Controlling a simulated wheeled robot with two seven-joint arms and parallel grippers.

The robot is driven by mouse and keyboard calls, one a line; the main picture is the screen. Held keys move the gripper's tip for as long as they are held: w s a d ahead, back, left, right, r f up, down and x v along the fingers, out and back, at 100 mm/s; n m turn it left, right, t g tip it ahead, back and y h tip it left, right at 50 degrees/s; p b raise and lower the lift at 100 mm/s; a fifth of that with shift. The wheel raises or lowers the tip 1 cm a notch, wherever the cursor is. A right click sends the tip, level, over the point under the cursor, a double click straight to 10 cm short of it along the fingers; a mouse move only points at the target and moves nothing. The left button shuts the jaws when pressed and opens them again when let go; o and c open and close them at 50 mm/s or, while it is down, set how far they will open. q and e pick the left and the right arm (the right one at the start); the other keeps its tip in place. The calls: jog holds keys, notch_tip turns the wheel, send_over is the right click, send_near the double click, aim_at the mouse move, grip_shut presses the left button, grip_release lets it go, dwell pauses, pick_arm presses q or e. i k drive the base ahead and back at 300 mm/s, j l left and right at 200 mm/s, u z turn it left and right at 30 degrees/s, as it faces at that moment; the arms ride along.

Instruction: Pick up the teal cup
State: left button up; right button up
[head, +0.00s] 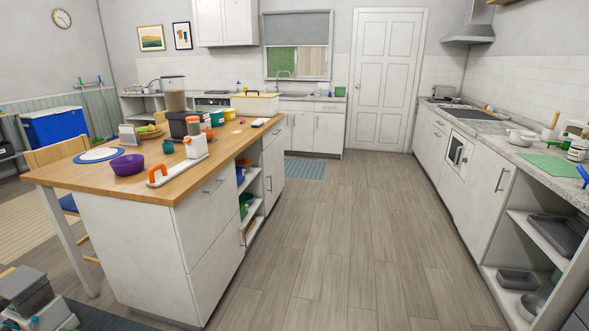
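A small teal cup (168,146) stands on the wooden top of the kitchen island (108,178), behind the purple bowl (127,164) and left of a white carrier with orange parts (196,146). It is small in the head view, and I cannot tell whether anything is in it. A larger teal container (217,118) stands further back on the same top. I cannot make out either of my grippers in the head view.
The island also bears a coffee machine (176,104), a blue-rimmed plate (98,155) and several jars. A chair (60,152) stands at its left. Grey objects (30,290) are at the lower left. The floor (315,235) between island and right counter is clear.

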aim_at(167, 148)
jog(key=i+z, duration=0.25)
jog(key=i, duration=1.3)
jog(key=i+u, duration=0.1)
jog(key=i, duration=0.45)
jog(key=i+l+u, duration=0.1)
jog(key=i, duration=0.5)
jog(key=i+l, duration=0.15)
jog(key=i, duration=0.4)
jog(key=j+u, duration=0.05)
